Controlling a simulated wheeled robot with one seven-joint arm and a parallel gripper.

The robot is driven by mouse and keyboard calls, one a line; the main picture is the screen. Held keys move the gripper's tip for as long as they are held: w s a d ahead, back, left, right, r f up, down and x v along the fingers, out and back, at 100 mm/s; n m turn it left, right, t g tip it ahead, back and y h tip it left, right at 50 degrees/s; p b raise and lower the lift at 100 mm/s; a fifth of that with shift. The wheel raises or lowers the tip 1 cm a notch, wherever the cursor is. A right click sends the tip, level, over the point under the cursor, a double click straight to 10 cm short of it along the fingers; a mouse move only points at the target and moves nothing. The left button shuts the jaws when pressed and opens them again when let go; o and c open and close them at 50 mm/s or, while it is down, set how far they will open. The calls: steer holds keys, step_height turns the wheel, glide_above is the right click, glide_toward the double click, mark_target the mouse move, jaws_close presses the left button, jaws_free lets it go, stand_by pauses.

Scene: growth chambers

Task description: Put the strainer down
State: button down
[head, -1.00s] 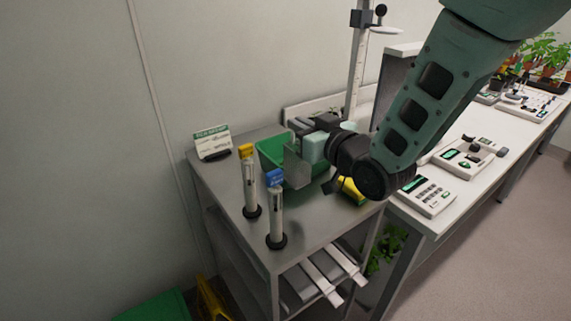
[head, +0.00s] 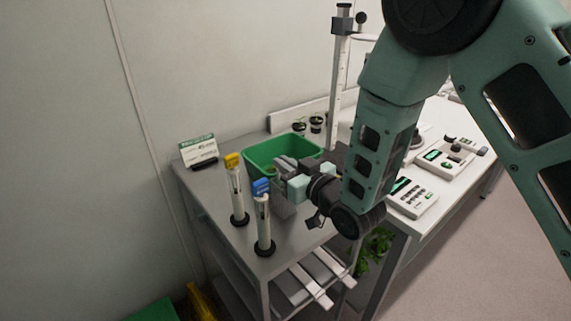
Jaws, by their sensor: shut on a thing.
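My gripper (head: 287,172) is over the front right part of the metal cart top, just in front of the green bin (head: 262,156). It is shut on a grey piece (head: 281,207), which I take to be the strainer. Only a part of this piece shows, hanging below the jaws close to the cart top. The jaws and wrist hide the rest, and I cannot tell whether it touches the surface.
Two upright pale tubes on black bases, one yellow-capped (head: 236,195) and one blue-capped (head: 263,222), stand close left of my gripper. A small sign (head: 198,150) stands at the back left. A white bench (head: 425,135) with devices adjoins on the right.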

steer(key=shift+f, duration=0.15)
steer(key=c, duration=1.6)
jaws_free()
steer(key=shift+o, duration=0.2)
steer(key=shift+r, duration=0.3)
steer(key=p+v, duration=0.9)
steer(key=v, duration=0.3)
